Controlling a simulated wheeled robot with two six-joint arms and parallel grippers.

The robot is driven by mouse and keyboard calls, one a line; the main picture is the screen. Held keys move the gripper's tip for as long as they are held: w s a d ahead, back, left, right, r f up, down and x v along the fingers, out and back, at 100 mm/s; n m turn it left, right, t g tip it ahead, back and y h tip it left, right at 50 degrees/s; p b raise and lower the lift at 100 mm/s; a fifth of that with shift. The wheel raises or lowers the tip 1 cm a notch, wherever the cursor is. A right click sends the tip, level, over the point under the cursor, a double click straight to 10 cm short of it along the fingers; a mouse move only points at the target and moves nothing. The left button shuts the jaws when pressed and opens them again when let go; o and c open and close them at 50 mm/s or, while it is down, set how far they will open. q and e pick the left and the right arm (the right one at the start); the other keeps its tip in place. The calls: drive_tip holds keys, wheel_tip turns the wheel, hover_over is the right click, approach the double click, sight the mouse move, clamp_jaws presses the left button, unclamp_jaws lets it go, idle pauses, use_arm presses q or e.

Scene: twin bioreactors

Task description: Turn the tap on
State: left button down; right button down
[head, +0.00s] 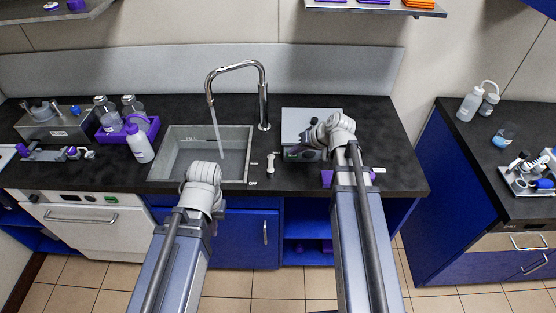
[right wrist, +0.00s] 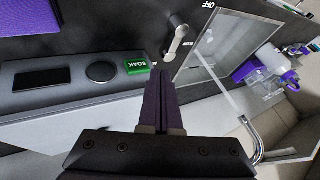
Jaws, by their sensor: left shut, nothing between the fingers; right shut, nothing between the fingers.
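The tap is a tall chrome spout (head: 263,95) behind the sink (head: 247,160), and a pale stream of water (head: 216,130) falls from it into the basin. The stream also shows in the right wrist view (right wrist: 226,95). A small light-grey tap lever (head: 270,163) stands on the counter right of the sink. In the right wrist view the lever (right wrist: 179,42) lies just beyond the fingertips, with an OFF label at one side. My right gripper (right wrist: 165,78) is shut and empty; touching cannot be told. My left arm reaches over the sink's front, its gripper hidden behind the wrist.
A grey box (head: 300,113) with a green SOAK button (right wrist: 137,66) stands close right of the lever, near my right gripper. A white bottle (head: 140,145) and a purple rack (head: 151,127) stand left of the sink. Bare counter (head: 390,150) lies right.

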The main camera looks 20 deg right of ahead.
sight(271, 166)
drive_tip(key=b+x, duration=0.7)
drive_tip(key=x, duration=0.2)
drive_tip(key=shift+f+b, duration=0.25)
drive_tip(key=shift+b, duration=0.05)
drive_tip(key=shift+w+a+f, duration=0.2)
drive_tip(key=shift+w, duration=0.05)
drive_tip(key=shift+a, duration=0.1)
drive_tip(key=shift+w+a, duration=0.25)
drive_tip(key=shift+a, duration=0.2)
drive_tip(key=shift+r, duration=0.15)
